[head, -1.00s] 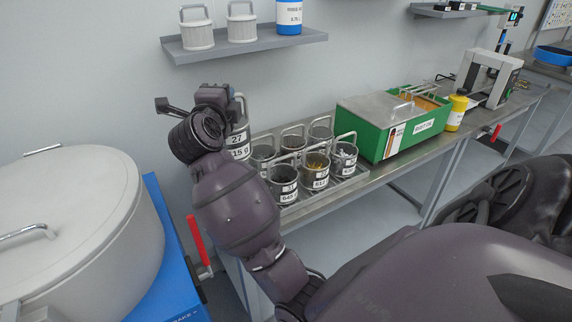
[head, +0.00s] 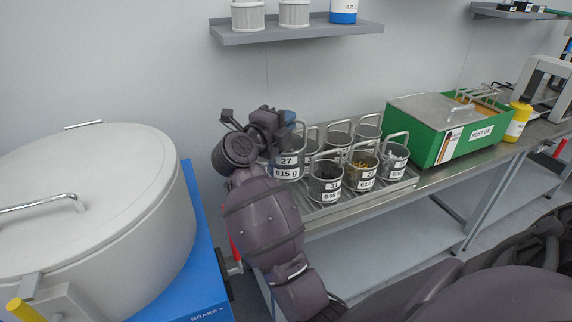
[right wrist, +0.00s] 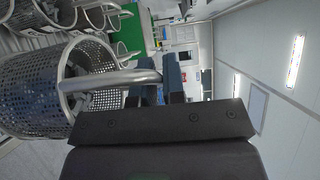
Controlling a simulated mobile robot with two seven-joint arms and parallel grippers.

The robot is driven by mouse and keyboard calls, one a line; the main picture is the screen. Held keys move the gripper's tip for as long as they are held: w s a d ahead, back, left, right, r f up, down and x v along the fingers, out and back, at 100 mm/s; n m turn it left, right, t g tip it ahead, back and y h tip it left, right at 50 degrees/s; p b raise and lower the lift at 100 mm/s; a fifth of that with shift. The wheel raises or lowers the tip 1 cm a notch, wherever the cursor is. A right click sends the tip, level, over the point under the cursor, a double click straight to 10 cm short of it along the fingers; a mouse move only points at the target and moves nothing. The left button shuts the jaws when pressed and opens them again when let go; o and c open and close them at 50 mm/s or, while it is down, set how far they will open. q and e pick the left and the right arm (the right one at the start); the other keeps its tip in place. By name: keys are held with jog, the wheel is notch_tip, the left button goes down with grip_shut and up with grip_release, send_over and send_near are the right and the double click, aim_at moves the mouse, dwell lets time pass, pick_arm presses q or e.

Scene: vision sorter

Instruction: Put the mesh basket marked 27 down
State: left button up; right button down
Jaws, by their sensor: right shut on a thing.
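The mesh basket marked 27 (head: 287,172), labelled 615 g, hangs upright from my right gripper (head: 284,124) at the left end of the tray of baskets. In the right wrist view, my right gripper (right wrist: 172,78) is shut on its handle bar (right wrist: 110,80), and the perforated wall of basket 27 (right wrist: 45,98) shows at the left. The tray (head: 325,210) holds several similar baskets in two rows, close to the right of basket 27. I cannot tell whether its bottom touches the tray. My left gripper is not in view.
A green box (head: 425,146) stands right of the tray on the metal bench, with a yellow bottle (head: 517,125) beyond. A large grey lidded drum (head: 90,225) on a blue base stands at the left.

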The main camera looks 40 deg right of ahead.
aim_at(286, 163)
notch_tip(286, 163, down, 5)
jog(key=shift+r+b, duration=0.1)
jog(key=shift+b, duration=0.4)
jog(key=shift+f, duration=0.35)
notch_tip(286, 163, down, 5)
jog(key=shift+f+b, duration=0.15)
jog(key=shift+b, duration=0.65)
jog(key=shift+f, duration=0.2)
jog(key=c, duration=1.2)
grip_release()
jog(key=shift+f, duration=0.15)
